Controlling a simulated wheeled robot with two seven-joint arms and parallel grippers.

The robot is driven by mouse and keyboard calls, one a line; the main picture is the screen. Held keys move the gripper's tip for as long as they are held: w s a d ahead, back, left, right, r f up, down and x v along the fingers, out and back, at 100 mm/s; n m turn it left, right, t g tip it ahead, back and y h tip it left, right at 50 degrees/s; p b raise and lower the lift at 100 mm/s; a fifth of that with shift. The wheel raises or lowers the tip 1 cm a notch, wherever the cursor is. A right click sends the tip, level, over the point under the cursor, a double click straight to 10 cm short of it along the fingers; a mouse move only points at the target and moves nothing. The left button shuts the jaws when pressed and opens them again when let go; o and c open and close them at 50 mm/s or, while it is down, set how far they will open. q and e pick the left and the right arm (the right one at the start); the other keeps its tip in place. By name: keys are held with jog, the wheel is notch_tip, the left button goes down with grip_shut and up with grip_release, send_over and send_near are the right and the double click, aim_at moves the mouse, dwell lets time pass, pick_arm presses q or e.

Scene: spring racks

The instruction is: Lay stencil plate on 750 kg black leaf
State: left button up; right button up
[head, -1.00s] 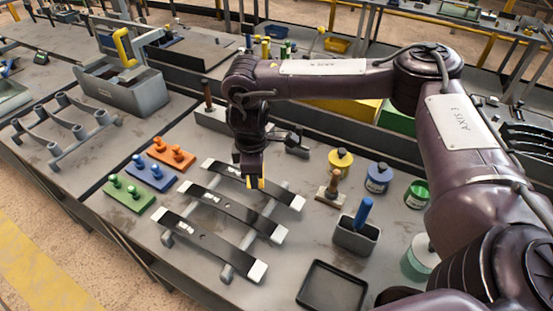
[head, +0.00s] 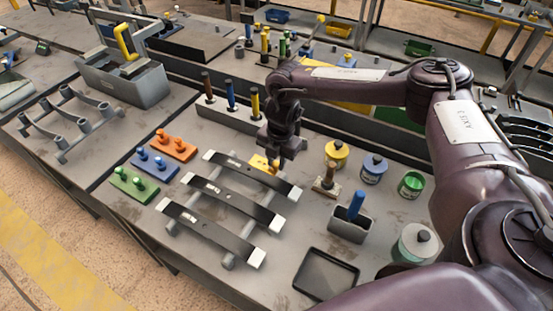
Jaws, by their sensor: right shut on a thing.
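Three black leaf springs with pale ends lie across a grey rack: a far leaf (head: 228,168), a middle leaf (head: 220,194) and a near leaf (head: 205,226). Weight markings on them are too small to read. My right gripper (head: 274,167) points down, shut on a yellow stencil plate (head: 259,163) by its knob. The plate shows at the far edge of the far leaf, partly hidden by the gripper; I cannot tell whether it touches the leaf. Orange (head: 171,147), blue (head: 152,163) and green (head: 133,183) plates with knobs lie left of the rack. My left gripper is out of view.
A stamp with a wooden handle (head: 327,182), a grey holder with a blue handle (head: 349,224), paint tins (head: 373,169) and a black tray (head: 325,273) stand to the right. Several upright handles (head: 230,97) stand behind. Another grey rack (head: 68,125) is at left.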

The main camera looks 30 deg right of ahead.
aim_at(277, 170)
jog(key=shift+f+b, duration=1.4)
jog(key=shift+f, duration=1.3)
jog(key=shift+f+b, duration=0.25)
jog(key=shift+b, duration=0.1)
jog(key=o, duration=1.4)
jog(key=shift+r+p, duration=3.15)
jog(key=shift+r, duration=0.4)
